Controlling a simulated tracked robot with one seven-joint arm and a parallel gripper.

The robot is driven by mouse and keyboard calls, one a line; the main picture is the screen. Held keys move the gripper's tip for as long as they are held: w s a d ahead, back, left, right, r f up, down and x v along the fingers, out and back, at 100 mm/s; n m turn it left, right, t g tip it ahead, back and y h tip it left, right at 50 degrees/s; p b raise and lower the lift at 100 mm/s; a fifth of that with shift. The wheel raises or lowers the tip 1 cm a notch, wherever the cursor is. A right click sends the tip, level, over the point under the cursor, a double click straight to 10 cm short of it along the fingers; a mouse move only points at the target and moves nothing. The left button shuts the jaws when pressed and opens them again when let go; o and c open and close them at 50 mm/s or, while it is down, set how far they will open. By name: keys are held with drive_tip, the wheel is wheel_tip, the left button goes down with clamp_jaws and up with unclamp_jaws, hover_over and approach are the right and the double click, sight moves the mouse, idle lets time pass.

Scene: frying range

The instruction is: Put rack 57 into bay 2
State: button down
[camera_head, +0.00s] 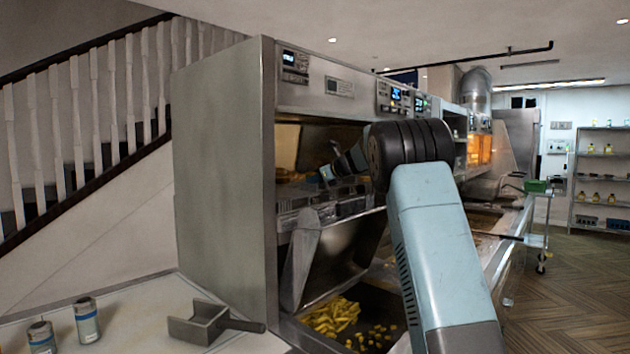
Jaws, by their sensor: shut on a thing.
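My arm reaches from the lower right into the opening of the steel frying range. My gripper (333,172) is small and dark in this view, inside the opening, partly hidden behind my own dark arm joint. It is shut on a dark, slatted rack (345,189), only part of which shows below it. I cannot read a number on this rack, and its exact tilt is unclear. More dark and grey slatted shapes (297,203) lie to its left along the range. I cannot make out a bay number, so bay 2 is not identifiable.
The range's tall steel side panel (222,180) stands left of the opening. A sloping metal plate (335,255) rises above a bin of yellow chips (335,317). A metal scoop (205,322) and two cans (87,320) are on the left counter. Open floor lies to the right.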

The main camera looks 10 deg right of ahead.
drive_tip(key=shift+f, duration=0.35)
drive_tip(key=c, duration=1.1)
unclamp_jaws()
